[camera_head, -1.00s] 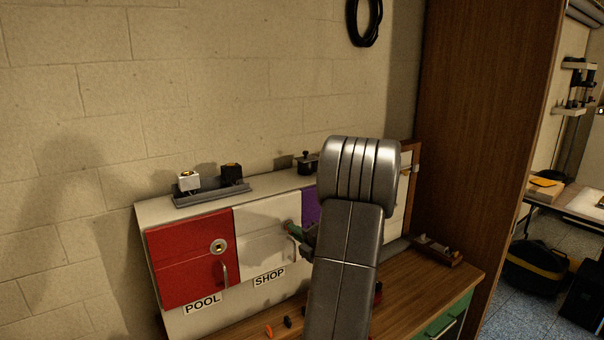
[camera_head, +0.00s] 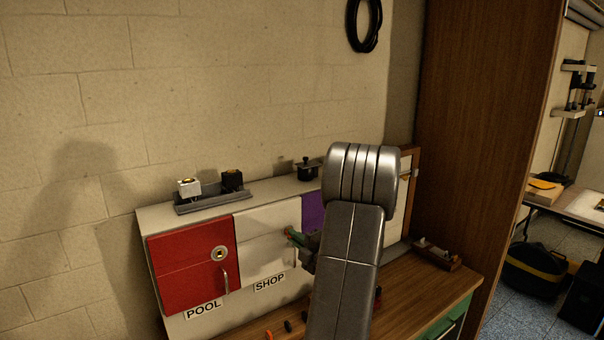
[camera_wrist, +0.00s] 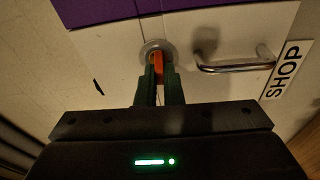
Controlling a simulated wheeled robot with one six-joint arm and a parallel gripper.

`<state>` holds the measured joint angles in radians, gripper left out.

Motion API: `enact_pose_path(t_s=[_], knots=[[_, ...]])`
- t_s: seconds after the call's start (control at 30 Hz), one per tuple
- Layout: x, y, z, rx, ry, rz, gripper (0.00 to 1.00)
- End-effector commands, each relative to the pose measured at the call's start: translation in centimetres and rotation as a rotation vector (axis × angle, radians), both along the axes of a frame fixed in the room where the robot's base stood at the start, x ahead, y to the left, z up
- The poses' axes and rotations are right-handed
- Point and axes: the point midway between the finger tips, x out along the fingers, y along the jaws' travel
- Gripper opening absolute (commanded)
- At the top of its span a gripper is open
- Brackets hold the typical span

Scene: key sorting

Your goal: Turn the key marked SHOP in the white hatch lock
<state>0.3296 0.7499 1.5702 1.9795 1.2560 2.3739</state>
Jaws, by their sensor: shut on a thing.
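The white hatch (camera_head: 258,243) stands between the red and purple hatches, with a SHOP label (camera_head: 270,282) below it. In the wrist view the hatch (camera_wrist: 215,25) is turned sideways, with its round lock (camera_wrist: 150,47) at top centre. My gripper (camera_wrist: 158,78) is shut on an orange key (camera_wrist: 158,63). The key is in line with the lock and its front end meets the lock face. Its tip is hidden, and no mark on it is readable. In the head view my gripper's green fingers (camera_head: 294,237) are at the hatch's right side, covering the lock.
The metal hatch handle (camera_wrist: 234,63) is just right of the lock in the wrist view. The red POOL hatch (camera_head: 185,270) is at left, the purple one (camera_head: 312,208) at right. Small orange and black items lie on the wooden bench (camera_head: 410,290). A rack (camera_head: 212,200) sits on top.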

Motion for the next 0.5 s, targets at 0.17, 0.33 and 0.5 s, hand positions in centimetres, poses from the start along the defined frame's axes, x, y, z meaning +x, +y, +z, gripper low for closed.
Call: enact_pose_path(t_s=[0.17,0.33,0.5], knots=[[-0.04,0.02,-0.16,-0.001,0.003,0.000,0.00],[-0.06,0.04,-0.16,0.074,0.053,0.000,0.00],[-0.05,0.04,-0.11,0.094,0.065,0.001,0.15]])
